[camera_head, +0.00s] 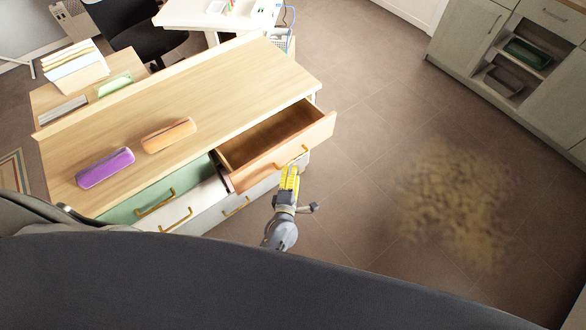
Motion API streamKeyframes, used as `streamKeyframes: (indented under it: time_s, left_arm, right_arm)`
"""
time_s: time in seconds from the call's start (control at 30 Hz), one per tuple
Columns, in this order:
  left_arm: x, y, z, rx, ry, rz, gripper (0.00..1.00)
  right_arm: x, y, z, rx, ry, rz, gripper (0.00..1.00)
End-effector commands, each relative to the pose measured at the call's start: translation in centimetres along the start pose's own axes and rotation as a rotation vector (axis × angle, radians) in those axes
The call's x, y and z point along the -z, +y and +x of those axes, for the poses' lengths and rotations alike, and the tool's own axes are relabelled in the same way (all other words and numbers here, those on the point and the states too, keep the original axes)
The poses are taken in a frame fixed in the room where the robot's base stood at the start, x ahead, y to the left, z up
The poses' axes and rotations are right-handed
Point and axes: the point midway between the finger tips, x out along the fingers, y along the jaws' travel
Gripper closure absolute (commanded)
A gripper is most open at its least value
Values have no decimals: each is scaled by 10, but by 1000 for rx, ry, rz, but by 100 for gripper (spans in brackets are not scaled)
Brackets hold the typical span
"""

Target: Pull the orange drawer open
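The orange drawer (289,155) is at the upper right end of the wooden-topped cabinet and stands pulled out. Its inside shows and looks empty. Its brass bar handle (300,154) is on the front panel. My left gripper (290,170) has yellow fingers that are close together at the handle, pointing at the drawer front. The view is too small to tell whether they close on the handle or only lie beside it. My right gripper is not in view.
An orange case (169,135) and a purple case (105,168) lie on the cabinet top (215,90). A green drawer (150,197) and a white drawer (196,207) are left of the orange one.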

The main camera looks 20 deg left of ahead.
Motion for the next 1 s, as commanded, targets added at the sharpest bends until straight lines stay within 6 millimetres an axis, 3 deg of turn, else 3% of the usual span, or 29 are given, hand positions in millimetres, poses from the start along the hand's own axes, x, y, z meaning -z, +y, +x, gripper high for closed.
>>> streamKeyframes:
  time_s: [0.4, 0.47, 0.63, 0.77, 1.0]
  left_arm:
    - [0, 0, -5, 0, 0, 0, 64]
    - [0, -1, -6, 2, 0, 0, 68]
    - [6, -10, -18, 13, -35, 48, 68]
    - [-15, -13, -31, 4, -153, 235, 68]
    - [-59, -49, -68, 25, -426, 778, 68]
  right_arm:
    - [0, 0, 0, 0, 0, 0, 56]
    - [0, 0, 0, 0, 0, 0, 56]
    - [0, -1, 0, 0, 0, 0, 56]
    - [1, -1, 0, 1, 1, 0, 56]
    - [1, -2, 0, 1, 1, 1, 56]
